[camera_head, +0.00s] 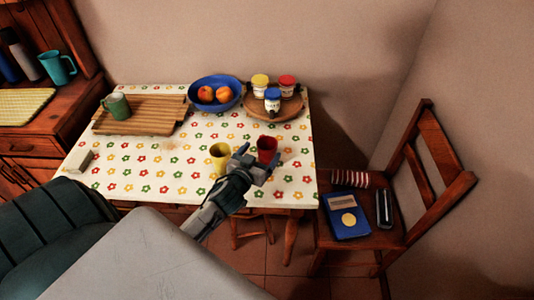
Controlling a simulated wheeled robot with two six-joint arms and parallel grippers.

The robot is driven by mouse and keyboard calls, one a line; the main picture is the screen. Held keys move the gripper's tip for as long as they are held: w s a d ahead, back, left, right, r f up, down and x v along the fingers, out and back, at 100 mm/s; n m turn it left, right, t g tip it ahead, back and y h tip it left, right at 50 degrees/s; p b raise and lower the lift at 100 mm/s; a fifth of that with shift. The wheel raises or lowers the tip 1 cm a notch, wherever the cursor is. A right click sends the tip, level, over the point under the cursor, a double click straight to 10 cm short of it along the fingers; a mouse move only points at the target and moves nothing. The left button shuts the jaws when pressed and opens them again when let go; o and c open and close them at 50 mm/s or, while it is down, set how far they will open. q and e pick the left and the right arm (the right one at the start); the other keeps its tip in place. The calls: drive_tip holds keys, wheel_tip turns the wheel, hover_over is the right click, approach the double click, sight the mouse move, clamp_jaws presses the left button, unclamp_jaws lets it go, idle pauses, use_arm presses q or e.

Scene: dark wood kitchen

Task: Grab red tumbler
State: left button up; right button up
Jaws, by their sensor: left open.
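The red tumbler (267,148) stands upright near the right front part of the table with the flowered cloth. A yellow tumbler (219,158) stands a little to its left. My left gripper (266,163) is open, with its fingers at the front of the red tumbler and partly covering its lower part. I cannot tell whether the fingers touch it. The right gripper is not in view.
The table (150,170) also holds a wooden board (150,118) with a green mug (116,106), a blue bowl (230,82) of fruit, and a round tray (256,106) with three jars. A chair (385,236) with a blue book (347,220) stands at the right.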

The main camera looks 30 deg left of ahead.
sight(271, 141)
use_arm(q)
drive_tip(key=shift+x, duration=1.25)
drive_tip(key=shift+w+f+p, duration=0.1)
drive_tip(key=shift+w+p, duration=0.25)
drive_tip(key=shift+p, duration=0.15)
drive_tip(key=x, duration=0.1)
drive_tip(key=p+x, duration=0.1)
drive_tip(key=x, duration=0.1)
drive_tip(key=shift+w+f, duration=0.1)
drive_tip(key=shift+f, duration=0.15)
drive_tip(key=shift+w+a+f, duration=0.15)
drive_tip(key=shift+w, duration=0.3)
drive_tip(key=shift+s, duration=0.1)
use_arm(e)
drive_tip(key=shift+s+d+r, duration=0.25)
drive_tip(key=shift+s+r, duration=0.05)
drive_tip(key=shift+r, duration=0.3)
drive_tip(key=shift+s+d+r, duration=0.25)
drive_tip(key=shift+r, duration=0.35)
use_arm(q)
drive_tip(key=c, duration=1)
drive_tip(key=shift+c, duration=0.4)
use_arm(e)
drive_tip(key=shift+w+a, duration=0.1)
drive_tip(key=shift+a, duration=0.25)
